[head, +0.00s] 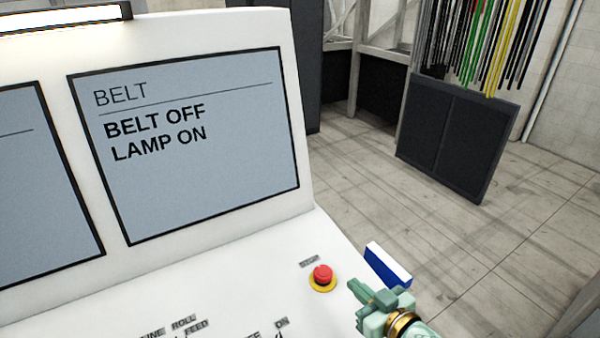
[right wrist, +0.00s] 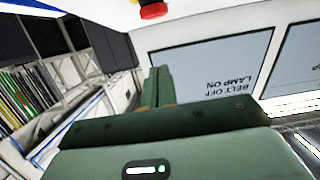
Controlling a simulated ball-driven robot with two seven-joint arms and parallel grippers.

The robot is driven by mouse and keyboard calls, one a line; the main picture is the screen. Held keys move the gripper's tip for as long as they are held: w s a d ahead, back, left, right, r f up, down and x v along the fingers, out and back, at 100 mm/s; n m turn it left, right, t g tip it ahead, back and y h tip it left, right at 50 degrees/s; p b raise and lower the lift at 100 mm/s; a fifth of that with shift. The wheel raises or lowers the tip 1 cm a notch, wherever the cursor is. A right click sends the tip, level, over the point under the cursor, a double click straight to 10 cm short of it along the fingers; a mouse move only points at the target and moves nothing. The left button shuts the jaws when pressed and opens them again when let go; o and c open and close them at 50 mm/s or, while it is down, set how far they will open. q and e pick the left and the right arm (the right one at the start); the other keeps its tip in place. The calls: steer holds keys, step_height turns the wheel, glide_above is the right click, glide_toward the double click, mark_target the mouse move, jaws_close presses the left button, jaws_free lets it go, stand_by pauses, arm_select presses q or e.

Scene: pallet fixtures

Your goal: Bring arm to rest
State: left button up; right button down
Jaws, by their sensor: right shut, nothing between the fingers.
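My right gripper (head: 356,290) is at the lower right of the head view, over the right edge of the white console. Its green fingers are shut and empty, pointing left. The fingers also show in the right wrist view (right wrist: 160,85), pressed together. A red mushroom button (head: 323,273) on a yellow ring sits on the console just left of the fingertips, with a gap in the picture between them. The button also shows at the top of the right wrist view (right wrist: 153,9). My left gripper is not in view.
The white console (head: 240,275) carries a screen (head: 190,170) reading "BELT OFF, LAMP ON". A blue and white block (head: 388,265) is beside the right gripper. A dark cabinet (head: 455,140) with hanging coloured cables stands behind. Open floor (head: 390,215) lies right of the console.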

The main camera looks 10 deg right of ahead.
steer(key=s+d+n+g+h, duration=0.1)
steer(key=s+d+g+h, duration=0.2)
steer(key=s+d+h, duration=0.35)
steer(key=s+d+n+g+h, duration=0.2)
steer(key=s+d+g+h, duration=0.15)
steer(key=s, duration=0.55)
steer(key=s+a+f+g+y+b, duration=0.25)
steer(key=f+b, duration=0.35)
steer(key=f, duration=1.4)
steer(key=s+a+f+g+y+b, duration=0.1)
steer(key=s+a+f+b, duration=0.3)
steer(key=f, duration=1.5)
steer(key=s+f+m+g+b, duration=0.1)
steer(key=s+f+b, duration=0.4)
steer(key=s+f, duration=0.4)
steer(key=s+d+f+m+g+y+b, duration=0.1)
steer(key=s+f+m+g+b, duration=0.1)
steer(key=s+f+b, duration=0.3)
steer(key=s+f, duration=0.4)
steer(key=f, duration=0.6)
steer(key=shift+d+f+g, duration=0.25)
steer(key=shift+g, duration=0.05)
